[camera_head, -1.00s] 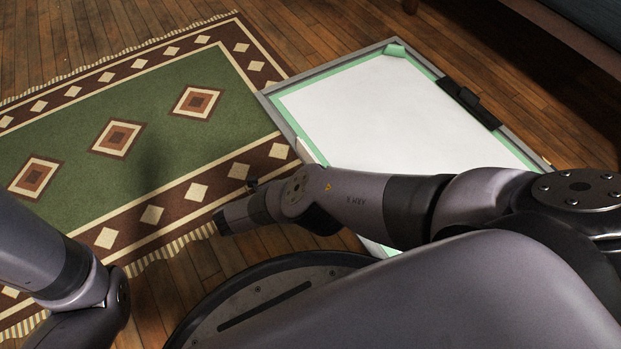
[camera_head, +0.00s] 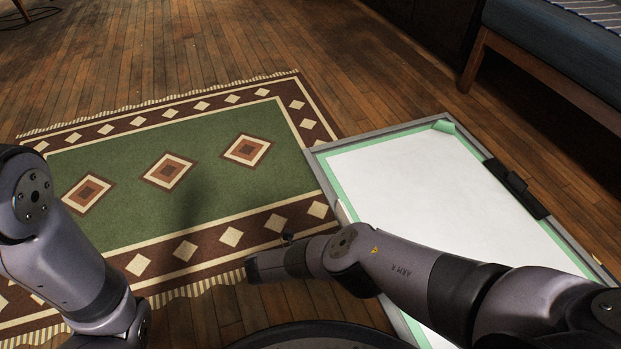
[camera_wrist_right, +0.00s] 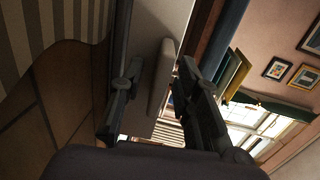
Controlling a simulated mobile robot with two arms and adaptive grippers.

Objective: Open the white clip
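I cannot make out a clip that is clearly white. A small pale piece (camera_head: 342,209) sits on the left edge of the drawing board (camera_head: 385,139) in the head view, partly behind my right arm; it is too small to identify. A black clip (camera_head: 516,186) is on the board's right edge. In the right wrist view my right gripper (camera_wrist_right: 160,72) has its two dark fingers apart. A pale elongated piece (camera_wrist_right: 162,78) appears between them; I cannot tell its distance, and nothing looks gripped. My left arm enters at the left, but its gripper is out of view.
White paper (camera_head: 440,200) with green tape borders covers the board on the wood floor. A green patterned rug (camera_head: 190,200) lies to its left. A blue seat with a wooden frame (camera_head: 560,50) stands at the upper right. Bare floor lies beyond the rug.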

